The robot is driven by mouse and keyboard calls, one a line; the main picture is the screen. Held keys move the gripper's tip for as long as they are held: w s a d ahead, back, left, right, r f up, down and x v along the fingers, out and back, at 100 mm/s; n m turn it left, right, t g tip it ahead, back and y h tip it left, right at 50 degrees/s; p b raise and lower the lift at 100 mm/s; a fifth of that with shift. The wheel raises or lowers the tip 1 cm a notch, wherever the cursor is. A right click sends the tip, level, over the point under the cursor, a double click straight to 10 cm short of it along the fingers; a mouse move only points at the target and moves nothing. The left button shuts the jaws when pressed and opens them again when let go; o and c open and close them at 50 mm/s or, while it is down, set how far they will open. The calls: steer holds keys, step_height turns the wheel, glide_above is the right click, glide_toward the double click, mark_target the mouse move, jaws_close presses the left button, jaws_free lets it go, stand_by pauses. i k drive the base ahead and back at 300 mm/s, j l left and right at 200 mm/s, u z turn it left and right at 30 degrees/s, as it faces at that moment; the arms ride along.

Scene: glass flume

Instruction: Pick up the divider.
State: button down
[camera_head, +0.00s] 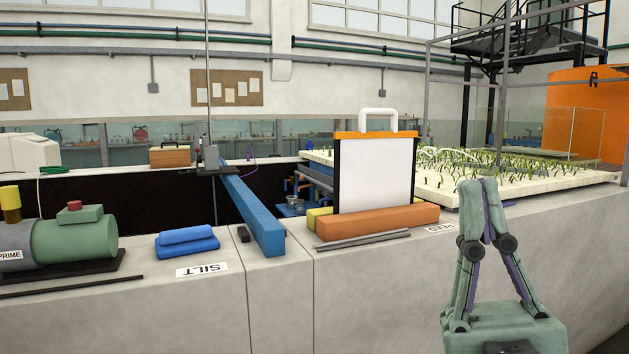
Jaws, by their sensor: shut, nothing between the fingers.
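The divider (376,176) is a flat white panel with black side edges, an orange top bar and a white loop handle (378,115) on top. It stands upright at an orange block (378,221) on the concrete ledge, and its lower edge is hidden behind that block. My gripper (477,183) points up at the lower right, in front of the ledge. Its fingertips are together, with nothing between them. It is apart from the divider, to its right and nearer to the camera.
Grey rods (362,240) lie in front of the orange block. A blue beam (252,212) spans the dark channel at left. A green pump (75,236) and folded blue cloths (187,242) sit on the left ledge. A planted white bed (470,189) lies behind at right.

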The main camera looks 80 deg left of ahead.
mark_target(372, 170)
steer(key=u, duration=2.2)
